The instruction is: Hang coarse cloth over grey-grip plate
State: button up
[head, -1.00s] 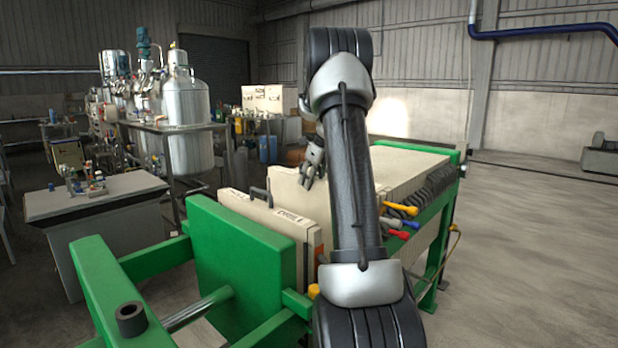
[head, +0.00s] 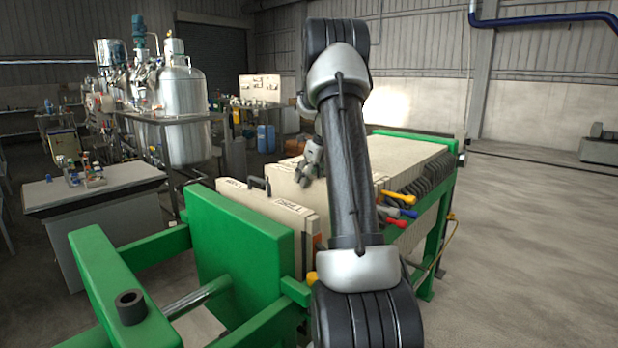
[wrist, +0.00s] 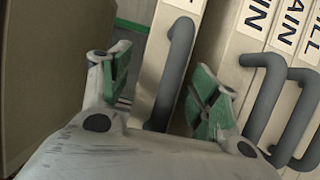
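My gripper (wrist: 163,88) is open in the wrist view, with green pads on its two fingers. A grey handle (wrist: 178,62) on a cream plate (wrist: 155,50) shows in the gap between the fingers. The pads stand apart from it, and I cannot tell how deep it lies between them. In the head view my gripper (head: 310,160) is above the row of plates, partly hidden by my arm. A grey grip (head: 258,184) shows on a plate near the green end plate (head: 235,240). I cannot make out a coarse cloth in either view.
More cream plates with grey handles (wrist: 264,98) and black lettering stand close at the right in the wrist view. Coloured valve levers (head: 400,197) stick out along the press's right side. A grey table (head: 95,190) stands at left. Floor at right is clear.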

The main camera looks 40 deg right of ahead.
jog(key=v, duration=1.2)
jog(key=shift+w, duration=0.1)
